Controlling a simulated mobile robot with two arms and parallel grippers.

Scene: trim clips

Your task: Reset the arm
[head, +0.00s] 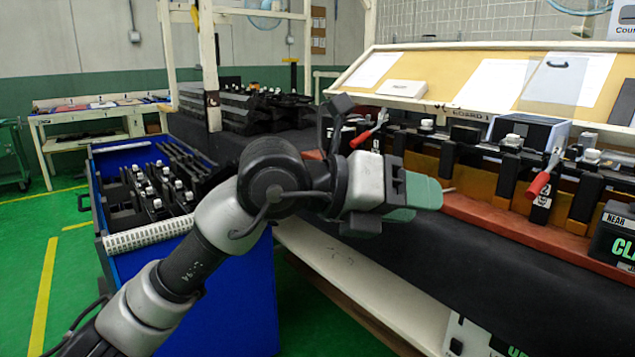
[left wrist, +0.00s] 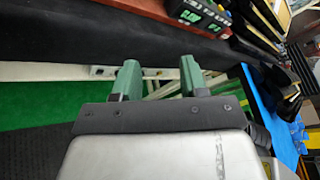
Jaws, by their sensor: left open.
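My left arm comes in from the lower left in the head view, and its gripper (head: 425,197) with green fingers is held above the black bench surface (head: 470,262). In the left wrist view the two green fingers of this gripper (left wrist: 156,80) stand apart with nothing between them. Floor and a pale bench edge show beyond the fingers there. My right gripper is in neither view.
A blue cart (head: 235,300) with black clip parts stands behind my left arm. A fixture row with red-handled clamps (head: 538,184) runs along the bench at right. A sloped board with papers (head: 495,84) is above it. A white-legged table (head: 90,128) stands far left.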

